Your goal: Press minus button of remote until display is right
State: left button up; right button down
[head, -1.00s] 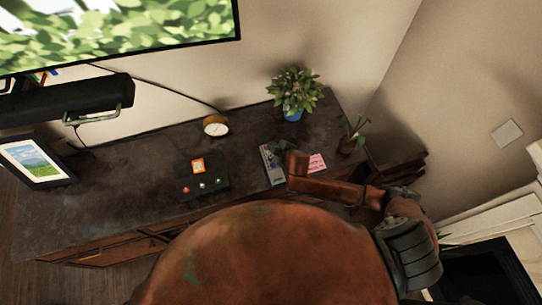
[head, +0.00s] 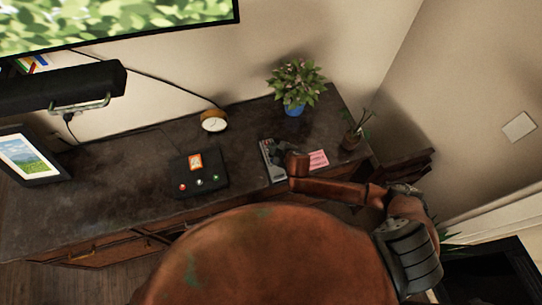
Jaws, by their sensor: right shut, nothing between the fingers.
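Contact cannot be told. My left gripper is out of view.
A pink note (head: 318,159) lies right of the grey device. A clock (head: 214,121), a flowering plant in a blue pot (head: 294,110) and a smaller potted plant (head: 350,141) stand behind. A picture frame (head: 27,160) stands left. The cabinet top (head: 120,178) between is clear.

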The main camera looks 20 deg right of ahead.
aim_at(272, 156)
notch_tip(272, 156, down, 2)
jog(key=shift+b, duration=0.4)
jog(key=shift+f+b, duration=0.4)
jog(key=shift+f, duration=0.4)
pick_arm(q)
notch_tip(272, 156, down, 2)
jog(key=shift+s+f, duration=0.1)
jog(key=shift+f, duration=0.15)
pick_arm(e)
jog(key=shift+f, duration=0.15)
jog(key=shift+s+f, duration=0.1)
jog(key=shift+f, duration=0.2)
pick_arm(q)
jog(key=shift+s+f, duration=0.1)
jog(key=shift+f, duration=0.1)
pick_arm(e)
jog(key=shift+f, duration=0.5)
dwell(0.4)
dwell(0.3)
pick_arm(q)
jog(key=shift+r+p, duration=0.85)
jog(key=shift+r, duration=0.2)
pick_arm(e)
jog(key=shift+r, duration=0.9)
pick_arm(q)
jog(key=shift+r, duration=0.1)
pick_arm(e)
jog(key=shift+r, duration=0.1)
